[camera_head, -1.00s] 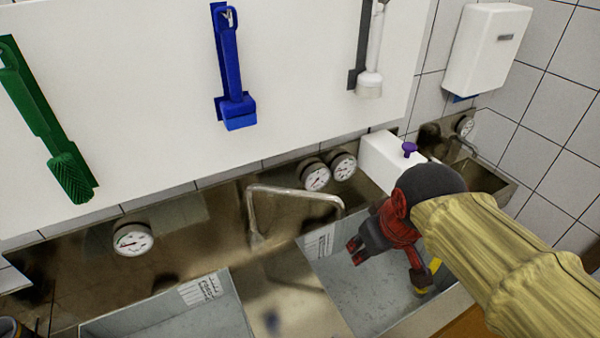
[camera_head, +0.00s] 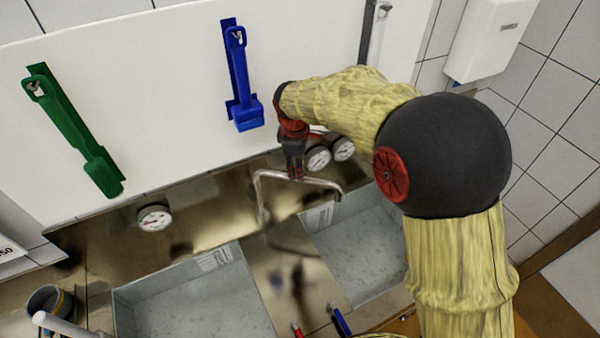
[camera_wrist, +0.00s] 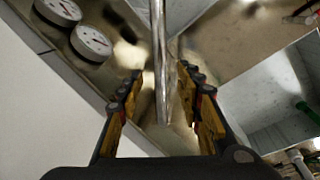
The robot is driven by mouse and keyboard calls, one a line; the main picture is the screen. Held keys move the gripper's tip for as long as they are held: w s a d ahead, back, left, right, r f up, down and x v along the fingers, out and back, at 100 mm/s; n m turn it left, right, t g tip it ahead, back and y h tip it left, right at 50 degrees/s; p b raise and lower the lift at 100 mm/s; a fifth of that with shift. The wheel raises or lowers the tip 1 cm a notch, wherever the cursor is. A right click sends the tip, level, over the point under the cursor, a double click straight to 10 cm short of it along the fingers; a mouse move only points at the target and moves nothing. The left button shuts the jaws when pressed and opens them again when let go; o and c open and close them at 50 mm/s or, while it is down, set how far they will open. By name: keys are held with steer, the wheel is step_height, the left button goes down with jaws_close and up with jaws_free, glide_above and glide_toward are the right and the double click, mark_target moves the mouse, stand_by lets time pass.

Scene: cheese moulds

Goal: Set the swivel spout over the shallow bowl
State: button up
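The swivel spout (camera_head: 305,183) is a bent chrome tube at the back of the steel sink unit. The left basin (camera_head: 205,300) has a pale, flat floor; I cannot tell from these frames which basin is the shallower. My gripper (camera_head: 295,174) is at the spout's horizontal tube from above. In the wrist view the spout tube (camera_wrist: 160,60) runs between my two spread fingers (camera_wrist: 160,98), with gaps visible on both sides.
Pressure gauges sit behind the spout (camera_head: 318,158) and at the left (camera_head: 154,218). A blue brush (camera_head: 240,85) and a green brush (camera_head: 75,135) hang on the white wall board. Blue and red handles (camera_head: 340,322) stand at the front edge. A dark cup (camera_head: 48,302) is at lower left.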

steer(key=f, duration=0.4)
steer(key=w+f, duration=0.1)
steer(key=shift+d+f, duration=0.2)
steer(key=shift+f, duration=0.2)
steer(key=shift+c, duration=1.2)
jaws_close()
